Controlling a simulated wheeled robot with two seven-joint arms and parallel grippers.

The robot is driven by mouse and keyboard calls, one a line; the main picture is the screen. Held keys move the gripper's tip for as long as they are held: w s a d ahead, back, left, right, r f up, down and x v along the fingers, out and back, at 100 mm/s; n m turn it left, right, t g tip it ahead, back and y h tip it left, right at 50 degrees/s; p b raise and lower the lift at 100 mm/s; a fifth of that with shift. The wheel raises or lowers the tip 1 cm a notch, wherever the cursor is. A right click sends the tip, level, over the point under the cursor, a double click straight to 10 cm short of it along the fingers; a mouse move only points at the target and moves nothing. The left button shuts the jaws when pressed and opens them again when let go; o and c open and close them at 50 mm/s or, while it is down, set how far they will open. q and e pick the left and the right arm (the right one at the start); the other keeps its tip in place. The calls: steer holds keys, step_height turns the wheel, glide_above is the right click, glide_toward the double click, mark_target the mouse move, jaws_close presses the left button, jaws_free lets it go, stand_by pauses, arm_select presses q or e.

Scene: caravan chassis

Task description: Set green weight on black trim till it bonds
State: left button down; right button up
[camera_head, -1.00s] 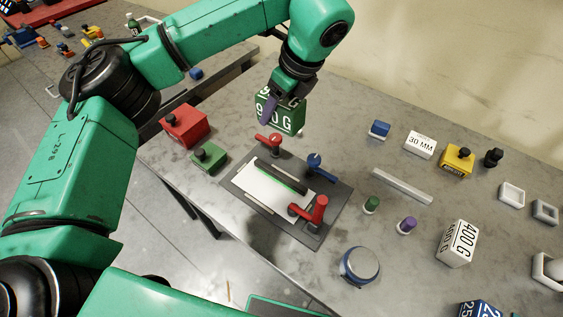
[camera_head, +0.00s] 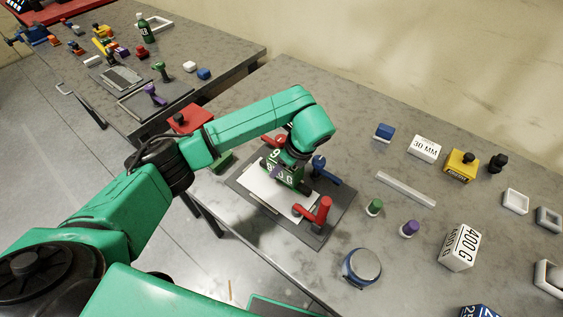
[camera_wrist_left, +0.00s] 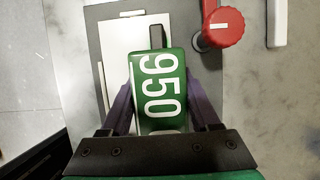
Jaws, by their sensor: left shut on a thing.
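My left gripper (camera_head: 288,176) is shut on the green weight (camera_head: 273,163), which has white 950 G lettering. In the left wrist view the green weight (camera_wrist_left: 158,75) sits between the two fingers (camera_wrist_left: 161,108), with 950 on its top. It is over the black trim (camera_wrist_left: 156,38), whose far end sticks out beyond it. The trim lies on a white panel (camera_head: 263,191) in a dark grey fixture (camera_head: 240,184). The weight hides most of the trim, and I cannot tell whether the two touch. My right gripper is not in view.
Red clamps (camera_head: 320,212) and a blue clamp (camera_head: 322,168) stand close around the panel. A blue round tin (camera_head: 362,266), a green peg (camera_head: 374,207), a purple peg (camera_head: 410,228) and a 400 G block (camera_head: 459,248) lie right of the fixture.

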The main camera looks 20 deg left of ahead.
arm_select(q)
steer(key=shift+c, duration=0.6)
jaws_free()
steer(key=b+v, duration=0.2)
steer(key=v, duration=0.3)
steer(key=shift+d+b, duration=0.1)
steer(key=shift+b, duration=0.2)
steer(key=p+v, duration=0.1)
steer(key=v, duration=0.6)
steer(key=shift+s, duration=0.1)
